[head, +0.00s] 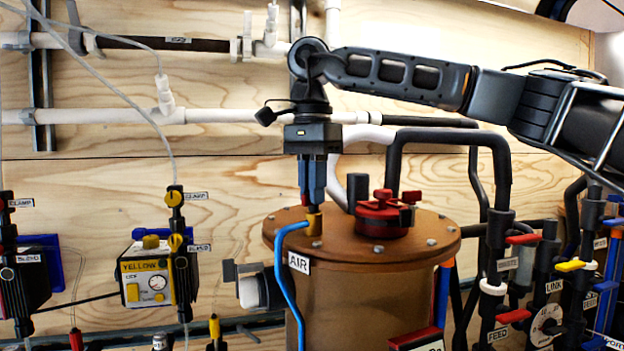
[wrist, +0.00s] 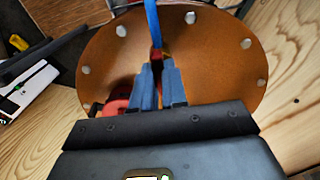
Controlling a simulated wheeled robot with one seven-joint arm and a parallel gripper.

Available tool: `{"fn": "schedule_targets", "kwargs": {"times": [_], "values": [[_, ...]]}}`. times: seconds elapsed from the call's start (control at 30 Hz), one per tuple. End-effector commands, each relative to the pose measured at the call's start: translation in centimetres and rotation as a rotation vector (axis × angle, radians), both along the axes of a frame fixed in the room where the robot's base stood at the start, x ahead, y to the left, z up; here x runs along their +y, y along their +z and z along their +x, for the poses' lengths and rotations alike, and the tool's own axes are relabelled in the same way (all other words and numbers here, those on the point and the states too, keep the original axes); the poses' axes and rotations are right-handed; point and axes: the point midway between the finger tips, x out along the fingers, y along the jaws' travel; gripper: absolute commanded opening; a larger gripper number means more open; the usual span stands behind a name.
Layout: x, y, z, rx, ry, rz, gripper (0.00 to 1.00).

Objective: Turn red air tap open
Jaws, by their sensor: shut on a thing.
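The tank (head: 362,285) has a round brown lid with bolts around its rim. A brass fitting (head: 313,222) stands at the lid's left side, with a blue hose and a white "AIR" label (head: 299,263) beside it. My gripper (head: 313,203) points straight down over this fitting, its blue fingers close together. In the wrist view my gripper (wrist: 158,68) is shut on the red air tap (wrist: 156,68), of which only a small red bit shows between the fingertips. The fingers hide the rest of the tap, so its angle cannot be told.
A red clamp cap (head: 384,215) stands on the lid just right of my gripper. The blue hose (head: 284,270) runs down the tank's front left. Black pipes (head: 500,180) rise at the right, with red and yellow taps. A yellow-labelled box (head: 148,280) stands at the left.

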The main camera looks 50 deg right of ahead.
Motion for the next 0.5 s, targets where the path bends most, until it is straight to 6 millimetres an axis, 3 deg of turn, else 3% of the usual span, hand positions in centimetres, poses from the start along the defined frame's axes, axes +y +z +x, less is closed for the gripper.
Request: {"fn": "schedule_targets", "kwargs": {"times": [0.5], "values": [[-0.02,0.17,-0.11,-0.002,0.491,0.000,0.00]]}}
